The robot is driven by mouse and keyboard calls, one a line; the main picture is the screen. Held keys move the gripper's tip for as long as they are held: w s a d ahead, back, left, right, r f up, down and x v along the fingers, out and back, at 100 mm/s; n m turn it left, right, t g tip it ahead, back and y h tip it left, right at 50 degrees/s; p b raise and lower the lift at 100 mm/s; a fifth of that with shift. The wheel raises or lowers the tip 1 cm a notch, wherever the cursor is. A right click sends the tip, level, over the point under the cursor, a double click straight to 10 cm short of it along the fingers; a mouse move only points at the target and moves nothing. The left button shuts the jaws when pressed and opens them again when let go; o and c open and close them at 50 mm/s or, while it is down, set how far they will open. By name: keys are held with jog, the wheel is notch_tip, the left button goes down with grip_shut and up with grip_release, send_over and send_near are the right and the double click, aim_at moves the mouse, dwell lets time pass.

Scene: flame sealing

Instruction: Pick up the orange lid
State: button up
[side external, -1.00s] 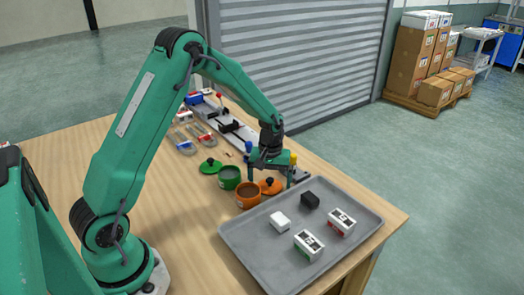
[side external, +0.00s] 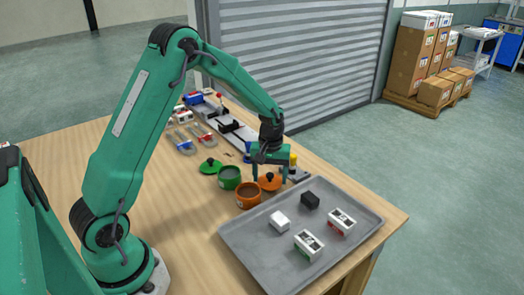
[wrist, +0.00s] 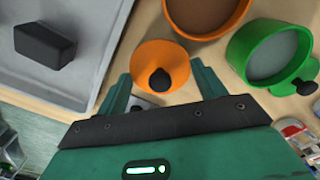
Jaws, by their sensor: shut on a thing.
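The orange lid (side external: 268,184), a round disc with a dark knob, is beside the orange pot near the tray's edge. It also shows in the wrist view (wrist: 153,53). My gripper (side external: 270,177) points down over it, with one finger on each side of the lid, shut on it. In the wrist view my gripper (wrist: 160,73) has the dark knob between its fingers. I cannot tell whether the lid is raised off the table. The open orange pot (side external: 248,196) stands just left of the lid.
A green pot (side external: 229,178) and a green lid (side external: 209,166) lie left of the orange pot. A grey tray (side external: 262,262) in front holds a black block (side external: 310,200), a white block (side external: 280,220) and two labelled boxes. A rail of tools (side external: 240,135) runs behind.

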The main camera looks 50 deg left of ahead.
notch_tip(320, 180, up, 3)
jog(key=shift+d+f, duration=0.15)
jog(key=shift+f, duration=0.05)
jog(key=s+d+r, duration=0.4)
jog(key=d+r, duration=0.2)
jog(key=d, duration=0.4)
jog(key=shift+d+r, duration=0.3)
jog(key=shift+d, duration=0.05)
jog(key=shift+a, duration=0.1)
jog(key=s+a, duration=0.4)
jog(key=a, duration=0.5)
jog(key=shift+s+a+r, duration=0.25)
jog(key=shift+s+a, duration=0.1)
jog(key=shift+a, duration=0.05)
jog(key=shift+f, duration=0.15)
jog(key=shift+f, duration=3.05)
jog(key=shift+f, duration=0.15)
